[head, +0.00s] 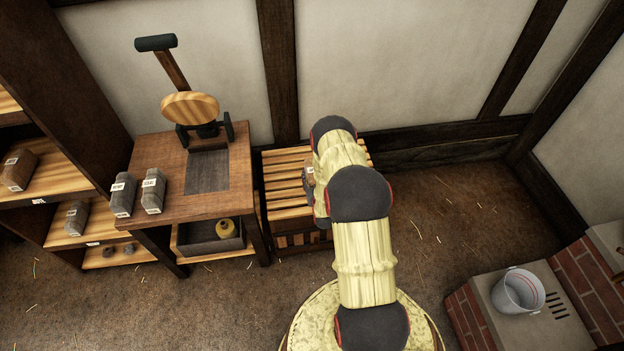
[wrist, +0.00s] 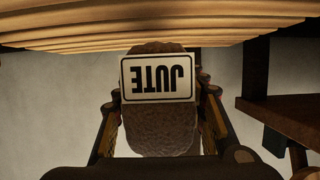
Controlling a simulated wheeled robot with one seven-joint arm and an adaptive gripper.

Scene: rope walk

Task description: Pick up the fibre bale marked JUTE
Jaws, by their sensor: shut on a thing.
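The JUTE bale (wrist: 160,129) is a brown, rough block with a white label, which reads upside down in the wrist view. My gripper (wrist: 160,100) is shut on it, with one finger on each side. In the head view, my arm hides the gripper and most of the bale; a small brown piece with a pale label (head: 309,174) shows at the arm's left edge, above the slatted wooden stand (head: 287,190). The slats also show along the top of the wrist view (wrist: 60,35). I cannot tell whether the bale touches them.
Left of the stand is a wooden bench (head: 190,207) with two grey labelled bales (head: 122,194) and a wooden-wheeled device (head: 190,108). Shelves (head: 70,235) with more bales stand at far left. A bucket (head: 518,290) sits on a brick-sided block at right. Floor right of the stand is clear.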

